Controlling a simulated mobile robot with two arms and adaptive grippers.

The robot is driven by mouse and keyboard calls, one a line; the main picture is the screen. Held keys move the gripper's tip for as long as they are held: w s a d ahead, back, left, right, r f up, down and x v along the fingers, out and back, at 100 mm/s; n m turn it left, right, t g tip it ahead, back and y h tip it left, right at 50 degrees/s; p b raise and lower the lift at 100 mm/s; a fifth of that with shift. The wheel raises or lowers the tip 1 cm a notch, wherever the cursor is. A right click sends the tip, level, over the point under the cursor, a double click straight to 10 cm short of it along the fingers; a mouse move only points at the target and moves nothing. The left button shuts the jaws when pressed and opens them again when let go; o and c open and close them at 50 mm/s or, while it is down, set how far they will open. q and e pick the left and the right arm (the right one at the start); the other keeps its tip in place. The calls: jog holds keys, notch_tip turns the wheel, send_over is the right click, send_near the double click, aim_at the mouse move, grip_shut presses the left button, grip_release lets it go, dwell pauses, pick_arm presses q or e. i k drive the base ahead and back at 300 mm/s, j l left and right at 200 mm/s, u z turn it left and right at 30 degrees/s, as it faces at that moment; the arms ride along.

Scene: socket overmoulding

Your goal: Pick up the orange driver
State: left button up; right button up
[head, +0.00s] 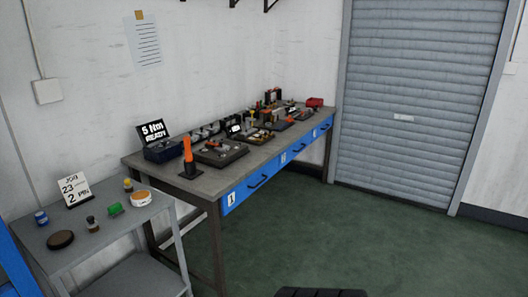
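The orange driver (187,148) stands upright in a small black holder (191,172) at the near left end of the long workbench (204,185). Its orange body shows clearly; its lower end is hidden in or behind the holder. Neither of my grippers is in view, and nothing is touching the driver.
A lower grey side table (100,237) with small containers stands at left. Green floor (290,235) is open before the bench.

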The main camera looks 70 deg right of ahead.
aim_at(189, 156)
jog(key=z, duration=1.75)
jog(key=u, duration=0.2)
jog(key=i+l+u, duration=0.55)
jog(key=l+u, duration=0.25)
